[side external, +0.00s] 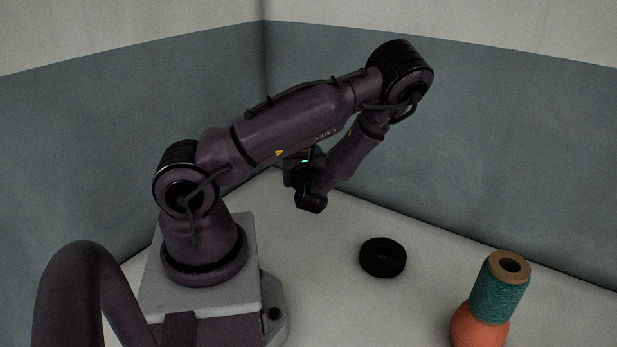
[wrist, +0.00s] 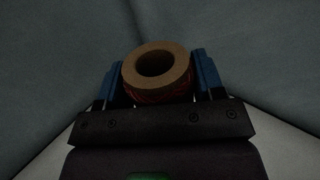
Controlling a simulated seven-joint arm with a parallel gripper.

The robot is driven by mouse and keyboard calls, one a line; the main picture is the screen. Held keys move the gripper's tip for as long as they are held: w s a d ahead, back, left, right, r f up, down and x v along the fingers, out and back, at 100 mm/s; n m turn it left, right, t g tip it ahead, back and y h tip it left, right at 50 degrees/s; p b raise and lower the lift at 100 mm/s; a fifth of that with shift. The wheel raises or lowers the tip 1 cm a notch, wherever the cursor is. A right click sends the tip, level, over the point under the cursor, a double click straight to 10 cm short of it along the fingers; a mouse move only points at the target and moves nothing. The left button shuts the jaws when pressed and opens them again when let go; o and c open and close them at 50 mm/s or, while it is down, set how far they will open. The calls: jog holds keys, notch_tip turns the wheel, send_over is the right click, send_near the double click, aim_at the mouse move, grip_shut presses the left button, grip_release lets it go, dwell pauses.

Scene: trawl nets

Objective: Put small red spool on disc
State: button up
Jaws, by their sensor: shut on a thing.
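In the wrist view, the small red spool (wrist: 159,75) sits between the two blue fingers of my gripper (wrist: 158,82). Its tan ring end with a dark hole faces the camera, and red thread shows below the rim. My gripper is shut on it. In the side external view, the fingers and the spool are hidden behind my arm. A black disc (side external: 383,258) with a dip in its middle lies flat on the pale table, to the right of my arm. Its top is bare. My gripper is away from the disc.
A teal spool (side external: 498,288) with a tan end stands on an orange ball-shaped thing (side external: 478,327) at the lower right. Grey-blue walls (side external: 520,140) meet in a corner behind. The pale table (side external: 330,290) is clear around the disc.

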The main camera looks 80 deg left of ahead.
jog(key=w+d+r+m+t+h, duration=0.1)
jog(key=w+d+t, duration=0.3)
jog(key=w+d, duration=0.6)
jog(key=shift+w+r+m+t, duration=0.15)
jog(key=shift+w+m+t, duration=0.25)
jog(key=shift+m, duration=0.5)
jog(key=w+d, duration=0.1)
jog(key=d, duration=0.2)
jog(key=w+d, duration=0.1)
jog(key=d, duration=0.2)
jog(key=w+d, duration=0.2)
jog(key=d, duration=0.1)
jog(key=shift+d+r, duration=0.4)
jog(key=shift+n+g, duration=0.3)
jog(key=shift+g, duration=0.4)
jog(key=f, duration=0.8)
jog(key=shift+s, duration=0.35)
jog(key=o, duration=1)
jog(key=shift+f, duration=0.1)
